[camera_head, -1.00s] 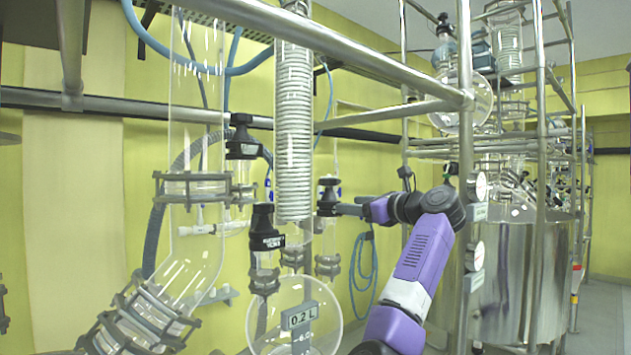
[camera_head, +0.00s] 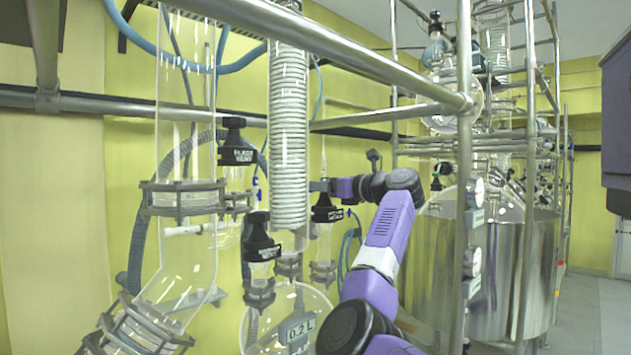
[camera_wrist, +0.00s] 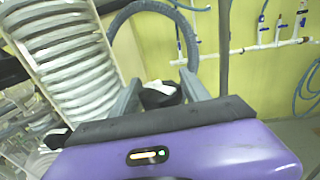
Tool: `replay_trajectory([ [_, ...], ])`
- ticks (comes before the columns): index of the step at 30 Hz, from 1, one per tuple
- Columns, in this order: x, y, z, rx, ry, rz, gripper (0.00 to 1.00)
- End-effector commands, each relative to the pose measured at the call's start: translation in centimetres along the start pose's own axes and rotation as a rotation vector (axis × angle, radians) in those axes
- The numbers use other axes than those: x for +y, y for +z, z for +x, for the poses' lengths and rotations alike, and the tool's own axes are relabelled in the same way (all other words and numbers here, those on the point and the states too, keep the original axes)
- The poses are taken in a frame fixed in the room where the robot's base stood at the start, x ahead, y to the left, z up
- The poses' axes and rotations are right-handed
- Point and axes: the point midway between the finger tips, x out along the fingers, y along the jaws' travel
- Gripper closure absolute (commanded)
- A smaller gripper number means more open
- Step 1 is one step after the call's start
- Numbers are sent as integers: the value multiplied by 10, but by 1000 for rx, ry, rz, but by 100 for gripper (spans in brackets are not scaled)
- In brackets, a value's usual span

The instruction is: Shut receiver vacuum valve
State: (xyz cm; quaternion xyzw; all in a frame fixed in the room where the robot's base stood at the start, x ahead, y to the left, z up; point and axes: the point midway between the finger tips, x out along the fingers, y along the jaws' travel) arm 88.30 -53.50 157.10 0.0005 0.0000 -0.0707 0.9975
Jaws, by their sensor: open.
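The black valve with a white-lettered label (camera_head: 326,211) sits on glass behind the coiled condenser in the head view. Its lettering is too small to read surely, so I cannot confirm it is the receiver vacuum valve. My gripper (camera_head: 318,187) is at the top of this valve, coming from the right. In the wrist view my gripper (camera_wrist: 160,82) is open, with a black knob (camera_wrist: 160,95) between its two grey fingers. Whether the fingers touch the knob I cannot tell. The valve's upper part is partly hidden by my gripper in the head view.
Two similar black valves stand left, one higher (camera_head: 238,145) and one lower (camera_head: 261,240). The coiled condenser (camera_head: 288,140) is close left of my gripper. A steel rail (camera_head: 330,48) crosses above. A round flask marked 0.2 L (camera_head: 300,330) hangs below.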

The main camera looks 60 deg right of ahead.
Motion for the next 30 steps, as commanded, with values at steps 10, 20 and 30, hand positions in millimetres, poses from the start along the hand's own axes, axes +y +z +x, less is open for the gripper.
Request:
replay_trajectory([
  [10, 0, -1, 11, 0, -1, -1, 46],
  [20, 0, -1, 11, 0, -1, -1, 95],
  [30, 0, -1, 11, -1, -61, -2, 96],
])
